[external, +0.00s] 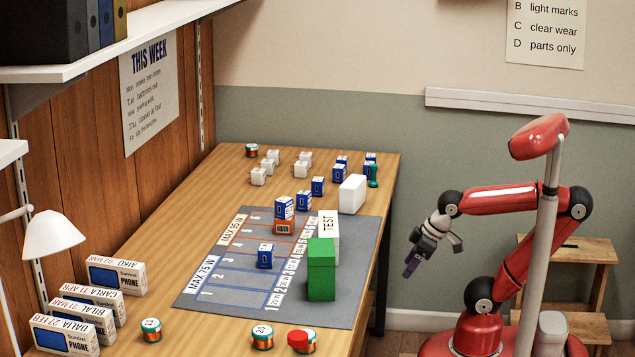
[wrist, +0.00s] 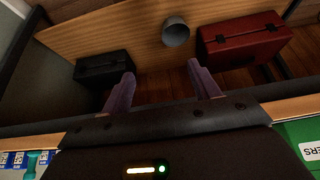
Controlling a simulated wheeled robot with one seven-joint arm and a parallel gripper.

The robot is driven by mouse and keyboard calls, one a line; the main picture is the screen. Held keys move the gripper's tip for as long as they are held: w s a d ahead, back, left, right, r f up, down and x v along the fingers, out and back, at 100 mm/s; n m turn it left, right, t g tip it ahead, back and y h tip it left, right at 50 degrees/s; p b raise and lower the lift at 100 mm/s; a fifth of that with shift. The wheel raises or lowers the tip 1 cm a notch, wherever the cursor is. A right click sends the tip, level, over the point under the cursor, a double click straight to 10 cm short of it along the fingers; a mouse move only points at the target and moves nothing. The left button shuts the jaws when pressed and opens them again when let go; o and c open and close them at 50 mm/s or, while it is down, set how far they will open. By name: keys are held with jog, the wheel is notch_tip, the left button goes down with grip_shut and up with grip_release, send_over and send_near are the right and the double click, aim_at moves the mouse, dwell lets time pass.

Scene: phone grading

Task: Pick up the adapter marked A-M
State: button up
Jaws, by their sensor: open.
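Several small blocks that look like adapters stand on the wooden table, and I cannot read A-M on any. Blue ones with white tops include one on the grey mat (external: 265,256), one stacked on an orange block (external: 284,226), and a loose one (external: 317,187) behind the mat. White ones (external: 258,176) stand in a group at the far end. My gripper (external: 411,267) hangs in the air right of the table, apart from all blocks. In the wrist view my gripper (wrist: 160,85) has its purple fingers spread with nothing between them.
A white box (external: 352,194) stands behind. Phone boxes (external: 64,337) and coils (external: 151,330) are near the front. Below the wrist lie a red case (wrist: 243,45) and grey bin (wrist: 176,32).

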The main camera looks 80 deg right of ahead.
dwell(0.4)
jog(key=shift+c, duration=1.1)
